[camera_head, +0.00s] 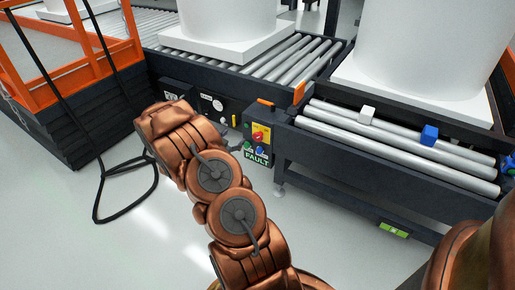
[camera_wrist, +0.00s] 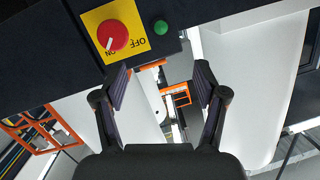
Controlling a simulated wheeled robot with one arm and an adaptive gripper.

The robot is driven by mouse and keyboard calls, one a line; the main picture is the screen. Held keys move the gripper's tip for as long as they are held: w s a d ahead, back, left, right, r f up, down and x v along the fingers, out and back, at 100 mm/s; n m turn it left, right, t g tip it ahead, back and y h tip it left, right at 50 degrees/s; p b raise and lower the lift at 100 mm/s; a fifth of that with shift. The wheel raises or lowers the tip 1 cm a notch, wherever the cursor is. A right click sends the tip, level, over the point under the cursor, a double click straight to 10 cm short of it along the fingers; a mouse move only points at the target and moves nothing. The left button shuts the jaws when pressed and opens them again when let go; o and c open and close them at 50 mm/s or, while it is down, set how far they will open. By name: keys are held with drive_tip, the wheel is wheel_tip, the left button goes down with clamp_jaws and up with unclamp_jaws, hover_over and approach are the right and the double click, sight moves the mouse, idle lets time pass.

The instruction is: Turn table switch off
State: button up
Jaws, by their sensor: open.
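In the wrist view, a red rotary switch (camera_wrist: 113,36) sits on a yellow plate marked ON and OFF, which appears upside down. Its white mark points toward ON. My gripper (camera_wrist: 162,78) is open and empty, with its two dark fingers apart. The switch is beyond the left finger, toward the upper left, with no visible contact. In the head view, a red knob (camera_head: 257,136) on yellow shows on a control box with a FAULT label; I cannot tell for sure whether it is the same switch. My copper arm hides the gripper there.
A green button (camera_wrist: 160,27) is beside the switch. Roller conveyors (camera_head: 400,134) carry large white tanks (camera_head: 415,45). An orange-railed platform (camera_head: 75,75) stands at the left, with a black cable (camera_head: 98,200) looping down to the floor. The grey floor in front is open.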

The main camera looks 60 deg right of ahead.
drive_tip(key=g+h+b, duration=0.2)
approach(257, 137)
drive_tip(key=d, duration=0.2)
drive_tip(key=shift+m, duration=0.5)
drive_tip(key=shift+w+d+f+b, duration=0.15)
drive_tip(key=shift+d+b, duration=0.65)
drive_tip(key=shift+d, duration=1.3)
drive_tip(key=shift+w+d+f+b, duration=0.15)
drive_tip(key=shift+d+b, duration=0.65)
drive_tip(key=shift+d, duration=1.35)
drive_tip(key=shift+c, duration=0.5)
drive_tip(key=c, duration=1)
drive_tip(key=shift+c, duration=0.3)
